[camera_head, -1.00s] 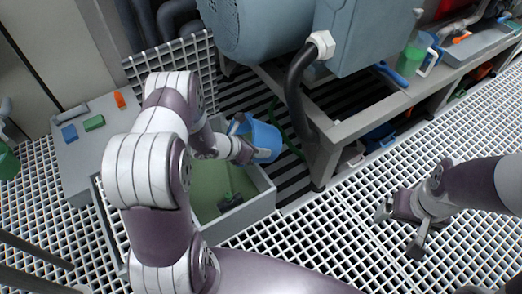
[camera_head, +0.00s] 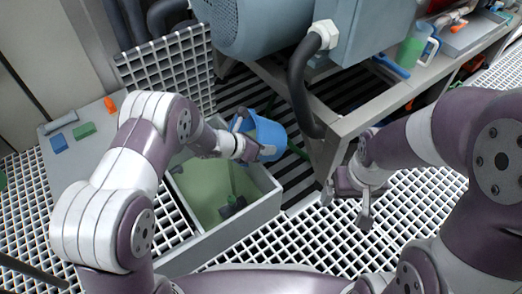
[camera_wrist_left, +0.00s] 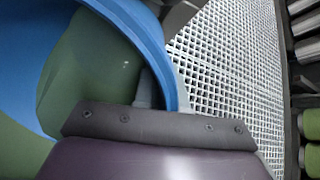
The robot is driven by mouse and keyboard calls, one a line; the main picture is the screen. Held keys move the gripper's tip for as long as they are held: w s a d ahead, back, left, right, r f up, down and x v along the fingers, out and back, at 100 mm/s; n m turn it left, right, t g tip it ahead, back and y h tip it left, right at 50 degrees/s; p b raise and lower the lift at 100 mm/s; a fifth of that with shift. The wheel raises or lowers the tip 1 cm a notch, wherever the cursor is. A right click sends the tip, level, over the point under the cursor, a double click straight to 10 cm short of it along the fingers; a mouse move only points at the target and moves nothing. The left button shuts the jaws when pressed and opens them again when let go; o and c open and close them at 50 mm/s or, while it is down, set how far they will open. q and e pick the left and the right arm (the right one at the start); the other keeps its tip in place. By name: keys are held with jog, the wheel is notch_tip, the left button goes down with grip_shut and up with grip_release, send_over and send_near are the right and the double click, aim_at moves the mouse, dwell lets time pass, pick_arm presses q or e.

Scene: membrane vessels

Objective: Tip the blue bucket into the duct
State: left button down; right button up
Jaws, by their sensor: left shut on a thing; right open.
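The blue bucket (camera_head: 268,128) hangs above the back right corner of the duct, beside the motor frame. My left gripper (camera_head: 247,142) is shut on its rim. In the left wrist view the bucket's blue wall (camera_wrist_left: 150,28) curves between the fingers; green shows within the rim, but I cannot tell whether it is contents or the duct. The duct (camera_head: 262,208) is an open grey-walled box with a green interior and a dark object low inside. My arm hides its left side. My right gripper (camera_head: 346,208) is open and empty, right of the duct.
A blue-grey motor (camera_head: 262,25) on a grey frame (camera_head: 330,145) with a thick black hose (camera_head: 298,85) stands close behind the bucket. A grey ledge (camera_head: 100,155) at left carries small coloured blocks. White grating (camera_head: 300,245) lies clear before the duct.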

pick_arm(q)
jog(key=shift+s+a+f+t+h+b, duration=0.1)
jog(key=shift+a+f+t+h+b, duration=0.3)
jog(key=shift+b, duration=0.8)
jog(key=shift+r+h+b, duration=0.25)
jog(key=shift+h+b, duration=0.1)
jog(key=shift+h, duration=0.05)
